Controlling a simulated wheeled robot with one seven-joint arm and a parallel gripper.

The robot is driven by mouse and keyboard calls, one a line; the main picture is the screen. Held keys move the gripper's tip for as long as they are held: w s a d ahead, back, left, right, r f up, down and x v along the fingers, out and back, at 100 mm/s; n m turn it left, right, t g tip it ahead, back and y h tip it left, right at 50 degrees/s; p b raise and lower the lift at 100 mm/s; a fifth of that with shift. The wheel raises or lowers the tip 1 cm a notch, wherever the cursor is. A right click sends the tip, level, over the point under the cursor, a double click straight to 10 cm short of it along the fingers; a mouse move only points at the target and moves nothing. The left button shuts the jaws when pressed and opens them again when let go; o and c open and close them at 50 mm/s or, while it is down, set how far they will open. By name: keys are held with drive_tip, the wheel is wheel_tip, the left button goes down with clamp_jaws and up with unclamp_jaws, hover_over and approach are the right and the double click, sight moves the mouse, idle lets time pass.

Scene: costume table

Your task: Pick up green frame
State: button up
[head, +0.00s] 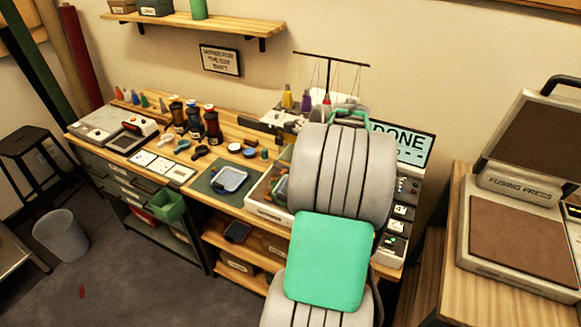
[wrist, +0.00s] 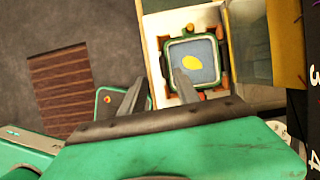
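A green frame (wrist: 222,64) holding blue-grey cloth with a yellow patch lies in a pale wooden-edged tray in the wrist view. My gripper (wrist: 160,76) is open, with its two fingers apart and nothing seen between them. The right finger overlaps the lower left of this frame in the picture; I cannot tell whether they touch. In the head view my arm hides the gripper, and part of a green frame (head: 281,187) shows in the white tray.
A pale frame with blue-grey cloth (head: 230,179) lies on a dark green mat (head: 207,184). Spools (head: 212,127) and small tools stand left on the bench. A sign reading DONE (head: 411,147) stands behind my arm. A fusing press (head: 515,235) is at right.

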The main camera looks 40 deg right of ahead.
sight(282, 195)
drive_tip(key=x, duration=0.7)
drive_tip(key=shift+w+d+f+p, duration=0.2)
drive_tip(key=shift+w+d+p, duration=0.1)
drive_tip(key=shift+d, duration=0.05)
drive_tip(key=shift+c, duration=0.6)
clamp_jaws()
